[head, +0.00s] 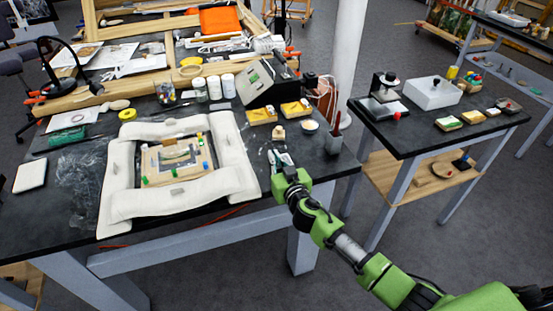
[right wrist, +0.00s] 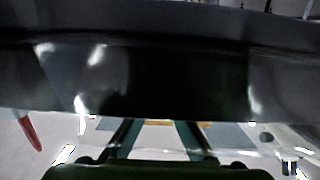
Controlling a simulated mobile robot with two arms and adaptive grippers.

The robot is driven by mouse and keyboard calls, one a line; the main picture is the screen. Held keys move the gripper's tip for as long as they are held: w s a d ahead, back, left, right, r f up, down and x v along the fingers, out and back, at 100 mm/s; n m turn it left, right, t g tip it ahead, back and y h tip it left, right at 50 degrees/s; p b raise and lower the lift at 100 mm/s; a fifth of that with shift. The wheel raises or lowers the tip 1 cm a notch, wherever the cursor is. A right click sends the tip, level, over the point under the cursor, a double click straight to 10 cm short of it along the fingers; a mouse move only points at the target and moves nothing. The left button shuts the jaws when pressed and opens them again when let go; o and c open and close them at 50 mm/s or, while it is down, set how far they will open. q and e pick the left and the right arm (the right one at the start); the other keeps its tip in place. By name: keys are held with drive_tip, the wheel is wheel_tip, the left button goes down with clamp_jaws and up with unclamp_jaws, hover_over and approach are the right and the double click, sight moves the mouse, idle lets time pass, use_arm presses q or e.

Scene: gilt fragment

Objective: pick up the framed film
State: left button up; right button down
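I cannot tell for certain which thing is the framed film. A flat wooden frame (head: 148,183) with a grey picture-like piece and coloured clips lies inside a padded white surround (head: 240,180) on the dark table. My right gripper (head: 279,156) is over the table's front right part, right of the surround and apart from it. In the right wrist view its two dark fingers (right wrist: 157,136) stand apart, with a pale surface and an orange strip visible beyond them. I see nothing clearly held. My left gripper is not in view.
Two yellow trays (head: 261,116) and a grey box-like device (head: 268,80) stand behind my right gripper. A dark cup (head: 334,141) with tools is to its right. Clear plastic sheet (head: 75,180) lies at left. A second table (head: 430,140) stands at right.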

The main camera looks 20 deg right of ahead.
drive_tip(key=shift+r, duration=0.6)
drive_tip(key=s+d+r, duration=0.6)
drive_tip(key=s+r, duration=0.6)
drive_tip(key=s, duration=0.1)
drive_tip(key=s+a+r+n+g+y, duration=0.1)
drive_tip(key=s+a+n+y, duration=0.1)
drive_tip(key=s, duration=0.5)
drive_tip(key=s+a+r+n+y, duration=0.1)
drive_tip(key=s+a+n+y, duration=0.2)
drive_tip(key=s, duration=0.5)
drive_tip(key=shift+s+a+g+y, duration=0.25)
drive_tip(key=shift+a+g+y, duration=0.15)
drive_tip(key=shift+a+y, duration=0.6)
drive_tip(key=shift+w+d+f, duration=0.1)
drive_tip(key=shift+d, duration=0.15)
drive_tip(key=w+d+f+m+t+h, duration=0.1)
drive_tip(key=w+d+m+h, duration=0.1)
drive_tip(key=w, duration=0.6)
drive_tip(key=w+d+f+m+h, duration=0.1)
drive_tip(key=w+d+m+h, duration=0.2)
drive_tip(key=w+d+h, duration=0.2)
drive_tip(key=w, duration=0.3)
drive_tip(key=shift+t, duration=0.4)
